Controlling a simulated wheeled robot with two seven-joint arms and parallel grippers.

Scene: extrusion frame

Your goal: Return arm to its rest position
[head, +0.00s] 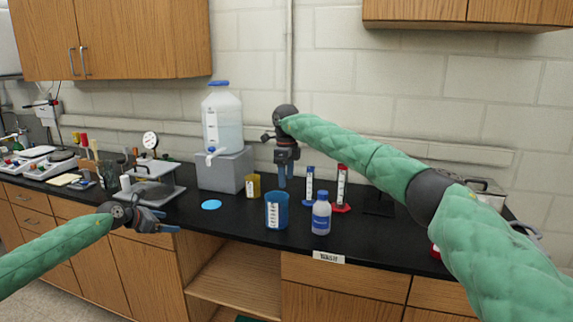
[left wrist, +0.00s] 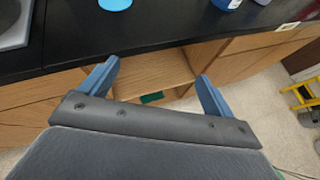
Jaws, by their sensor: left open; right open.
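My left gripper (head: 166,223) is open and empty in front of the bench's front edge at the left. In the left wrist view its two blue fingers (left wrist: 155,88) are spread apart with nothing between them, over the open shelf space below the bench. My right arm, in a green padded sleeve, reaches in from the right. My right gripper (head: 283,180) hangs pointing down above the black bench top (head: 235,222), just above or behind the blue beaker (head: 276,211). It is open with nothing seen in it; the gap between its fingers is hard to make out.
A carboy (head: 222,120) stands on a grey block (head: 224,170). A blue disc (head: 211,205) lies left. Wall cabinets hang above.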

